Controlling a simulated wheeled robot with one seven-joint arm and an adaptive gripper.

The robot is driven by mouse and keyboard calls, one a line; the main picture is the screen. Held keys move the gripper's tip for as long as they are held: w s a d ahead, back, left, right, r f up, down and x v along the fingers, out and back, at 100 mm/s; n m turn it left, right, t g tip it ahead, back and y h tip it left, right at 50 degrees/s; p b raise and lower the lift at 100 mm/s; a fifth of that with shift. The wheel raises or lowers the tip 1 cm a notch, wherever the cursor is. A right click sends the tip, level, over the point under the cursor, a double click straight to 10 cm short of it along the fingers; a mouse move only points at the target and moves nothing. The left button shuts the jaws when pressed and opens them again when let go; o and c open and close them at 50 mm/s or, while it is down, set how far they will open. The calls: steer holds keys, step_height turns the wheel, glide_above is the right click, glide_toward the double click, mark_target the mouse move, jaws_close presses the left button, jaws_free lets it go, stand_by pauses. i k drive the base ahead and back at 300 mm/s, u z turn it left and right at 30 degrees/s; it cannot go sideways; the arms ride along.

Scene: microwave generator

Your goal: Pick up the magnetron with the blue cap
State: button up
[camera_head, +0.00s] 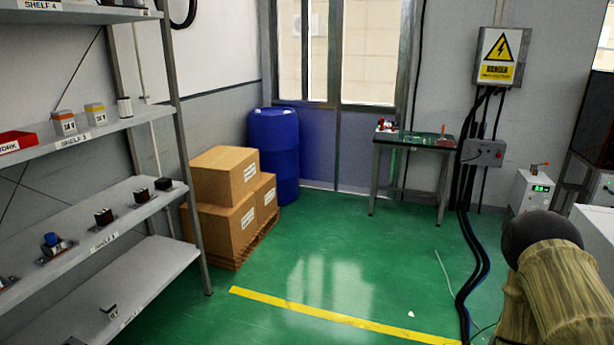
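The magnetron with the blue cap (53,243) sits on the left rack, on the tilted-looking shelf board below the SHELF 3 label. It has a blue top on a metal base and stands near the front edge, left of two dark-topped parts. Nothing visible touches it. My gripper is not recognisable in this view, so its distance from the magnetron cannot be told.
Dark-topped parts (104,217) and (141,194) share that shelf. Cardboard boxes (222,177) on a pallet and a blue barrel (274,155) stand beyond the rack. A small table (415,142) is at the back. Thick black cables (468,240) reach the floor. The green floor (330,265) is mostly clear.

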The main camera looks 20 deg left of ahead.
mark_target(55, 248)
steer(key=u, duration=0.55)
steer(key=i, duration=1.2)
steer(key=u, duration=1)
